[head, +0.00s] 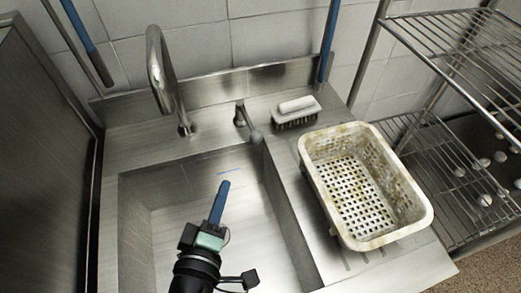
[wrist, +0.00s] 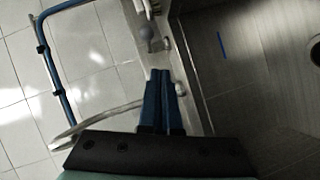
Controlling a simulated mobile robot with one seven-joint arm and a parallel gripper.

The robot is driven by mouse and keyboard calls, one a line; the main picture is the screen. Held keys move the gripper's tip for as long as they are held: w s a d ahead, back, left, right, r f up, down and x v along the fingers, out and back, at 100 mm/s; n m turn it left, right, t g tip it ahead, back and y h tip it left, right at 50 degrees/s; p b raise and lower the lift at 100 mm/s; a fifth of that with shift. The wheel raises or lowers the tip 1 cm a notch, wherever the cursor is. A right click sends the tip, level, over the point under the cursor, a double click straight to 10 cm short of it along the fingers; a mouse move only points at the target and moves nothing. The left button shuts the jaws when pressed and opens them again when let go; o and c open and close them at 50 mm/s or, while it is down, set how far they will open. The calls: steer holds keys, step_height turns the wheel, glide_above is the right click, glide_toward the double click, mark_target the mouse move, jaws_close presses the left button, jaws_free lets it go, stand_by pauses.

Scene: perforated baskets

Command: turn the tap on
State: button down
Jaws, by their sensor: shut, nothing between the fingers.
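The tap has a tall curved metal spout (head: 160,72) at the back left of the sink. A separate short lever (head: 250,125) with a rounded end stands to its right on the sink's back ledge. My gripper (head: 224,186) has blue fingers, pressed together and empty. It is above the sink basin, in front of the lever and apart from it in the head view. In the wrist view my gripper (wrist: 161,73) shows shut, and a rounded knob (wrist: 146,32), which looks like the lever's end, lies beyond the fingertips. No water shows at the spout.
A perforated basket (head: 318,175) stands on the right counter. A brush (head: 297,108) lies behind it, right of the lever. A wire rack (head: 440,60) stands at the far right. The sink basin (head: 165,235) looks empty; its drain (wrist: 315,52) shows in the wrist view.

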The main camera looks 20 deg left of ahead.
steer(key=s+r+n, duration=0.1)
steer(key=r+n, duration=0.1)
steer(key=p, duration=0.3)
glide_toward(248, 122)
steer(key=w+f, duration=0.1)
steer(key=shift+w+d+f+n+t, duration=0.3)
steer(key=shift+w+d, duration=0.1)
steer(key=shift+w, duration=0.05)
